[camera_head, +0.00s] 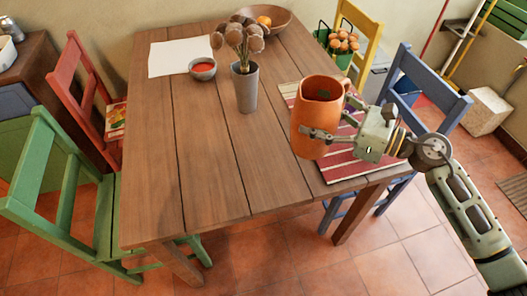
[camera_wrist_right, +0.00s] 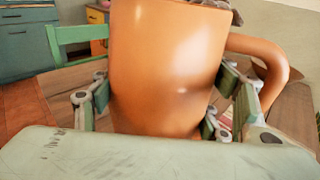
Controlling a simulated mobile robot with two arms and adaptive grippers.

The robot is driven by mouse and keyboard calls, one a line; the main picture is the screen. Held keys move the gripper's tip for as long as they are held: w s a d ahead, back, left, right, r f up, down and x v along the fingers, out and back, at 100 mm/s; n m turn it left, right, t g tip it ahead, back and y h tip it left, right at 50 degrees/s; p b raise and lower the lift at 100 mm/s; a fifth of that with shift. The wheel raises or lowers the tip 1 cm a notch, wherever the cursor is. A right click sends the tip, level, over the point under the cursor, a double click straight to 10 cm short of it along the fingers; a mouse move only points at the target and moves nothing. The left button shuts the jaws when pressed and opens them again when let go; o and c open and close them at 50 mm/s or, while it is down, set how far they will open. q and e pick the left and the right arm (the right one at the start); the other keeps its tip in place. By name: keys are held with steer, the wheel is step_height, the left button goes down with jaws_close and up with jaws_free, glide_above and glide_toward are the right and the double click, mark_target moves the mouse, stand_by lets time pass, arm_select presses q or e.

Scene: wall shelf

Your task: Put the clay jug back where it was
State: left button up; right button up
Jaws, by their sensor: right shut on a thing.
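The clay jug (camera_head: 312,112) is orange-brown, with a handle on its right side in the head view. My right gripper (camera_head: 318,117) is shut around the jug's body, with fingers on both sides. The jug is upright in front of the striped mat (camera_head: 345,172) at the table's right side. I cannot tell whether its base touches the mat. In the right wrist view the jug (camera_wrist_right: 165,65) fills the middle between the fingers, and its handle curves to the right. My left gripper is not in view.
On the wooden table (camera_head: 200,160) stand a grey vase of dried flowers (camera_head: 246,88), a small red-filled bowl (camera_head: 203,69), white paper (camera_head: 180,57) and a bowl with an orange fruit (camera_head: 277,22). Chairs surround the table. Its front left is clear.

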mark_target(298, 126)
steer(key=a, duration=0.1)
steer(key=a+f+p, duration=0.1)
steer(key=a, duration=0.1)
steer(key=a+f, duration=0.1)
steer(key=a, duration=0.1)
steer(key=shift+s+f, duration=0.2)
steer(key=shift+s, duration=0.1)
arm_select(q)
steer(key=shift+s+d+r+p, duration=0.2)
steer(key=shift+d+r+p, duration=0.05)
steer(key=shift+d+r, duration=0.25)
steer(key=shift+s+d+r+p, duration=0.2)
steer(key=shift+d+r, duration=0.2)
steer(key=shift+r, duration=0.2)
arm_select(e)
steer(key=a+f, duration=0.5)
steer(key=f, duration=0.2)
steer(key=shift+s+f, duration=0.1)
steer(key=shift+s, duration=0.05)
steer(key=shift+f, duration=0.1)
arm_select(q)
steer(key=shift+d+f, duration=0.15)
arm_select(e)
steer(key=o, duration=2.1)
steer(key=shift+f, duration=0.2)
